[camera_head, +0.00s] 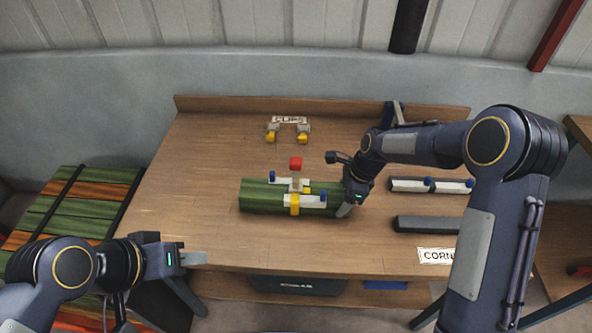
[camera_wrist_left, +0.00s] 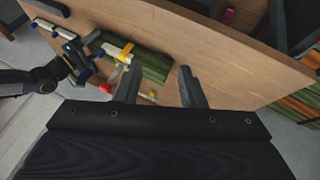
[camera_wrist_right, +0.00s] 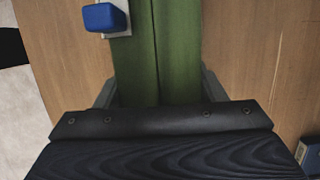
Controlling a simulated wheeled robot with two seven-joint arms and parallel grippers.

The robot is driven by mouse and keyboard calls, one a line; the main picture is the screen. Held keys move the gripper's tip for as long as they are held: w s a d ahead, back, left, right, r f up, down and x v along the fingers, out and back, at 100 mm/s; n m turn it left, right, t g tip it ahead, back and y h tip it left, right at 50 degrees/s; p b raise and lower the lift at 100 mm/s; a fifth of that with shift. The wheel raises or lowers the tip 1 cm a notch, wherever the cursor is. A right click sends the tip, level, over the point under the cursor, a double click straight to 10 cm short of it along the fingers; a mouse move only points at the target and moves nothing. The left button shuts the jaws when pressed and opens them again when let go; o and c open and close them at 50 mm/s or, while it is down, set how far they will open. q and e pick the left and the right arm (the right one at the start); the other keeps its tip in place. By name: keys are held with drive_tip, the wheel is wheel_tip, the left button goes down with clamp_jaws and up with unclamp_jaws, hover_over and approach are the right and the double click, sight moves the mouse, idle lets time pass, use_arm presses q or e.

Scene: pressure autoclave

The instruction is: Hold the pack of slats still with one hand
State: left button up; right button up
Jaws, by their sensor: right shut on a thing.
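The pack of green slats (camera_head: 255,196) lies lengthwise on the bench, with white corner pieces with blue ends (camera_head: 312,201) and a yellow clip with a red top (camera_head: 295,168) on it. My right gripper (camera_head: 346,203) is shut on the right end of the pack. In the right wrist view its fingers (camera_wrist_right: 158,88) stand on both sides of the green slats (camera_wrist_right: 157,45). My left gripper (camera_head: 195,258) is near the bench's front left edge, away from the pack. In the left wrist view its fingers (camera_wrist_left: 160,85) are apart with nothing between them.
Two yellow-and-grey clips (camera_head: 271,133) stand at the back by the CLIPS label. Dark bars on the right, one with white and blue corner pieces (camera_head: 410,184), lie above a CORNERS label (camera_head: 437,256). Green and orange slats (camera_head: 62,207) are stacked left of the bench. The bench's left part is clear.

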use_arm(q)
drive_tip(key=shift+w+r, duration=0.1)
drive_tip(key=shift+w, duration=0.05)
drive_tip(key=c, duration=0.4)
drive_tip(key=w+r+m, duration=0.1)
drive_tip(key=w, duration=0.1)
drive_tip(key=w+r+m+g, duration=0.1)
drive_tip(key=w+r, duration=0.1)
drive_tip(key=w+r+m+g, duration=0.1)
drive_tip(key=w, duration=0.2)
drive_tip(key=shift+a+r, duration=0.15)
drive_tip(key=shift+a, duration=0.05)
clamp_jaws()
drive_tip(key=w+d+r+m+g+y, duration=0.1)
drive_tip(key=w+d+m, duration=0.25)
drive_tip(key=w, duration=0.45)
drive_tip(key=w+d+m+g+y, duration=0.15)
drive_tip(key=w+d, duration=0.25)
drive_tip(key=w, duration=0.4)
drive_tip(key=w+d+f+m+g+y, duration=0.1)
drive_tip(key=w+d+f+m, duration=0.2)
drive_tip(key=w+d, duration=0.25)
wheel_tip(320, 180, down, 8)
drive_tip(key=shift+d, duration=0.2)
idle(1.8)
drive_tip(key=shift+d, duration=0.15)
idle(0.3)
